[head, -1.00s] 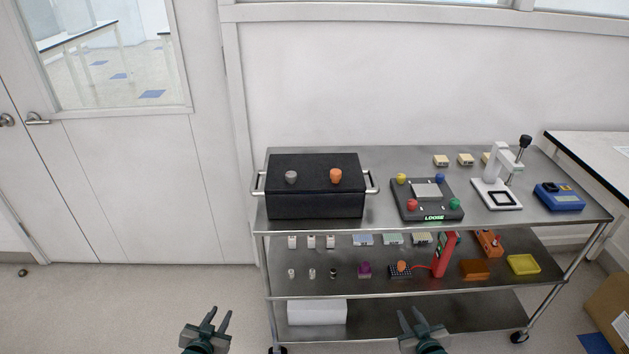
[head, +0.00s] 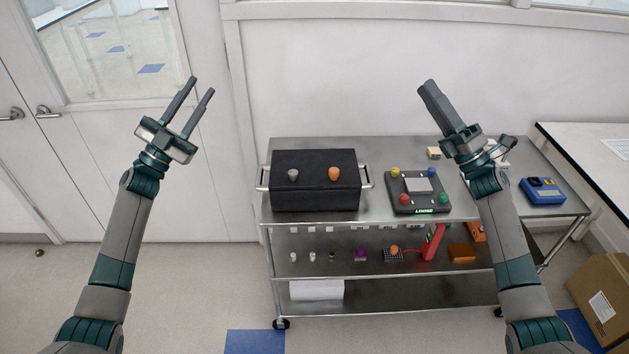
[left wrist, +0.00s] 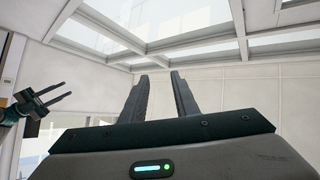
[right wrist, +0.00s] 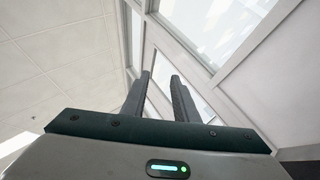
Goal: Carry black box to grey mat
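The black box (head: 315,190) sits on the left part of the cart's top shelf, with a pale bar handle at each end and a grey knob (head: 293,175) and an orange knob (head: 334,174) on top. My left gripper (head: 202,86) is raised left of the box, open and empty, apart from it. My right gripper (head: 430,86) is raised to the right, in front of the cart's right part, also empty. Its fingers overlap in the head view, but the right wrist view (right wrist: 160,75) shows them apart. I cannot make out a grey mat in any view.
The steel cart (head: 300,222) also holds a block with coloured knobs (head: 418,207) right of the box and a blue device (head: 543,191). My right arm hides part of the cart's right side. A cardboard box (head: 605,285) stands on the floor at right.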

